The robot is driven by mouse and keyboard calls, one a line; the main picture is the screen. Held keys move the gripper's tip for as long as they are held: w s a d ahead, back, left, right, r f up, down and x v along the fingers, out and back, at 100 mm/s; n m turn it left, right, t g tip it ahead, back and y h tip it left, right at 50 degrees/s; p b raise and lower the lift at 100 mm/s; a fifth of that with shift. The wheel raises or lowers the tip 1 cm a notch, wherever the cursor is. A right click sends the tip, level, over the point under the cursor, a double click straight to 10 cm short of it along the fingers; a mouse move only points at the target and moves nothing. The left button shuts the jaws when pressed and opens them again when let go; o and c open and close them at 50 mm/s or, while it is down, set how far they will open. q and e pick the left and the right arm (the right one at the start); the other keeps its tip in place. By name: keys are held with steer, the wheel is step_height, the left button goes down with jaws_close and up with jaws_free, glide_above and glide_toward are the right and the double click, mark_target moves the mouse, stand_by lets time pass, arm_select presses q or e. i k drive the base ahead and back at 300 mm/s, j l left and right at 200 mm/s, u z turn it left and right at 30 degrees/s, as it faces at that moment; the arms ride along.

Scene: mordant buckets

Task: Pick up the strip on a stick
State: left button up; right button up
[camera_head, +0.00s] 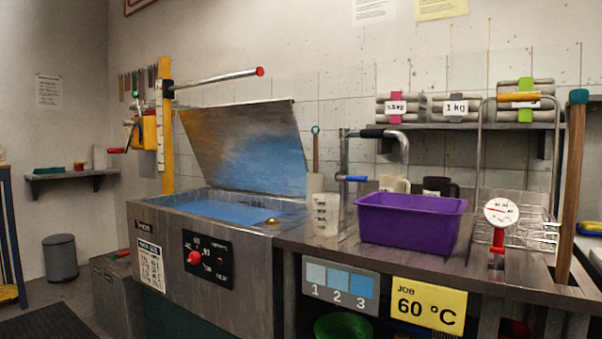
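I cannot make out for certain which thing is the strip on a stick. A thin brown stick with a small teal ring at its top (316,150) stands upright in or behind a pale container (315,184), at the right end of the open vat. Its lower end is hidden, and no strip on it can be told. Several narrow coloured strips (136,82) hang on the back wall at the left, partly behind the yellow post. Neither of my grippers is in view.
The steel vat (170,225) holds blue liquid (215,209) under a raised lid (245,148). A clear measuring beaker (326,215), a purple tub (410,224), a wire rack (515,212) and a dial thermometer (501,212) crowd the bench. A thick wooden pole (573,185) stands right.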

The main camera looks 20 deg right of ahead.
mark_target(315, 134)
steer(key=i+j, duration=0.9)
steer(key=i, duration=0.15)
steer(key=i+j+z, duration=0.3)
steer(key=i+j, duration=0.6)
steer(key=j, duration=0.1)
